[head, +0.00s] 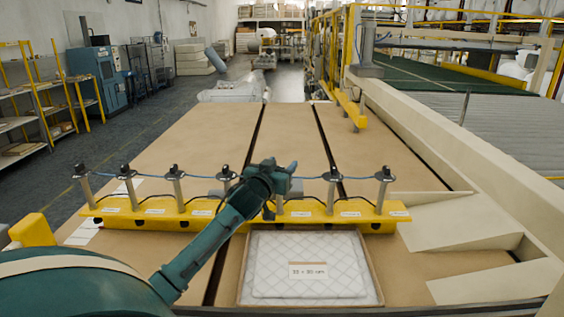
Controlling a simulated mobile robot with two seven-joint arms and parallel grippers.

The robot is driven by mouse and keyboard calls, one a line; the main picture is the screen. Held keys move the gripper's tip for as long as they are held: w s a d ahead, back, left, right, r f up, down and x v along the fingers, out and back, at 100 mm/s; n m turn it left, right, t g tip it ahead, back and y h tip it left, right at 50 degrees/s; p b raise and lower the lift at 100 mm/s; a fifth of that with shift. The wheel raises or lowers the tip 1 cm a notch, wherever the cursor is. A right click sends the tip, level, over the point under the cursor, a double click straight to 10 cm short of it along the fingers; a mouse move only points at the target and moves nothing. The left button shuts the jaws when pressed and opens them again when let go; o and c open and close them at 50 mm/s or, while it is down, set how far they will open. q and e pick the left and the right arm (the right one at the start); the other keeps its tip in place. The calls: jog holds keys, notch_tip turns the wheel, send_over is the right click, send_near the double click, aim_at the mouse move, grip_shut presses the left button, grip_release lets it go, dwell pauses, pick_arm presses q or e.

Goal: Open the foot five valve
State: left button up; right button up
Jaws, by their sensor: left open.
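A yellow bar (240,219) crosses the table and carries a row of metal posts with small dark valves on top, joined by a blue hose. The foot five valve, counted from the left, is hidden behind my left gripper (283,178); the lower part of its post (279,206) shows below. The gripper is open, with its tip overlapping the valve's place in the head view. I cannot tell whether it touches the valve. The fourth valve (226,172) stands to its left and the sixth valve (332,173) to its right. My right gripper is not in view.
A tray with a quilted white pad (305,250) and a size label lies in front of the bar. Pale angled blocks (460,222) stand at the right edge of the brown table (200,140). The table behind the bar is mostly clear.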

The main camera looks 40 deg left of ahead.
pick_arm(q)
jog(key=shift+w+a, duration=0.15)
jog(key=shift+w, duration=0.35)
jog(key=c, duration=1)
jog(key=n+g+y+b, duration=0.1)
jog(key=y, duration=0.1)
jog(key=n+g+y+b, duration=0.1)
jog(key=n+y+b, duration=0.1)
jog(key=n+g+y+b, duration=0.1)
jog(key=y+b, duration=0.1)
jog(key=shift+s+a+n+g, duration=0.2)
jog(key=shift+a+n+g, duration=0.1)
jog(key=shift+a, duration=0.05)
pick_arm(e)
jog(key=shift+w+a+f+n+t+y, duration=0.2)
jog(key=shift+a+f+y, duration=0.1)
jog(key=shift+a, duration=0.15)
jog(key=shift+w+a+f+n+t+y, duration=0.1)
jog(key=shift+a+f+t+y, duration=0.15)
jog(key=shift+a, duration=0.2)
pick_arm(q)
jog(key=o, duration=1)
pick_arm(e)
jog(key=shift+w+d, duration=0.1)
